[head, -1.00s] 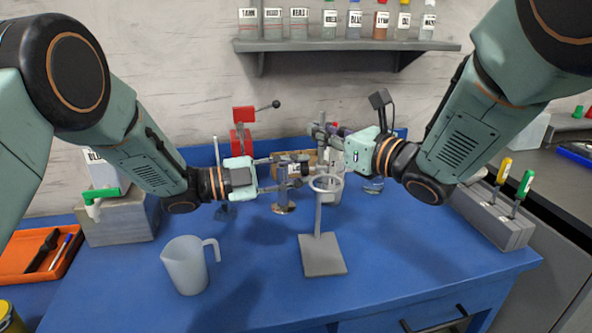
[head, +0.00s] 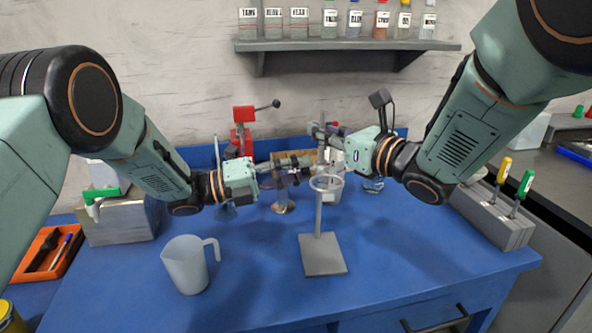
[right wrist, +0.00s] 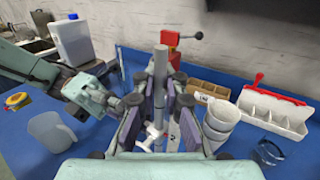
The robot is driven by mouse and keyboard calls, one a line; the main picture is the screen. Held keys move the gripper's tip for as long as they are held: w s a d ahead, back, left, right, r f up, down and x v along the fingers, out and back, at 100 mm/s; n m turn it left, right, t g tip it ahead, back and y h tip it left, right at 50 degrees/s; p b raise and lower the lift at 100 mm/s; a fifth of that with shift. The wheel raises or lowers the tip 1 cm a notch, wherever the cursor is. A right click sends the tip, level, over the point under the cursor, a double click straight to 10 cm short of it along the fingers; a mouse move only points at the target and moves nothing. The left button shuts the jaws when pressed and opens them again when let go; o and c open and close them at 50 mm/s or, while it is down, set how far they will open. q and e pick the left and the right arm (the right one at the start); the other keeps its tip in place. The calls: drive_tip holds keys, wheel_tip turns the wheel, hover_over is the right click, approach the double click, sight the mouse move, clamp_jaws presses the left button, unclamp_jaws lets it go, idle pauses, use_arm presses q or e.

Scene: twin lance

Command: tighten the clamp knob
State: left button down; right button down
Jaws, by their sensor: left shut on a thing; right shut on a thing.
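A grey stand with a square base (head: 322,255) and an upright rod stands on the blue bench, with a pale ring (head: 326,183) on the rod. My right gripper (head: 318,131) is shut on the upper rod. In the right wrist view the grey rod (right wrist: 160,75) stands upright between my right fingers (right wrist: 158,115). My left gripper (head: 303,162) reaches in from the left, just above the ring, and is shut on the clamp knob, which its fingers hide. A white cross-shaped piece (right wrist: 150,133) shows low on the rod in the wrist view.
A translucent jug (head: 186,265) stands front left of the stand. White cups (right wrist: 220,120) stand close to my right gripper. The bench right of the stand base is clear.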

drive_tip(key=shift+f, duration=0.15)
use_arm(q)
drive_tip(key=m, duration=0.5)
drive_tip(key=m+g, duration=0.1)
drive_tip(key=m, duration=0.3)
drive_tip(key=shift+w+m+g, duration=0.15)
drive_tip(key=shift+m+g, duration=0.15)
drive_tip(key=shift+m, duration=0.1)
drive_tip(key=shift+f+m, duration=0.1)
drive_tip(key=shift+m, duration=0.2)
drive_tip(key=c, duration=1.1)
unclamp_jaws()
drive_tip(key=shift+o, duration=0.2)
drive_tip(key=v, duration=0.7)
drive_tip(key=shift+a, duration=0.3)
drive_tip(key=shift+f, duration=0.1)
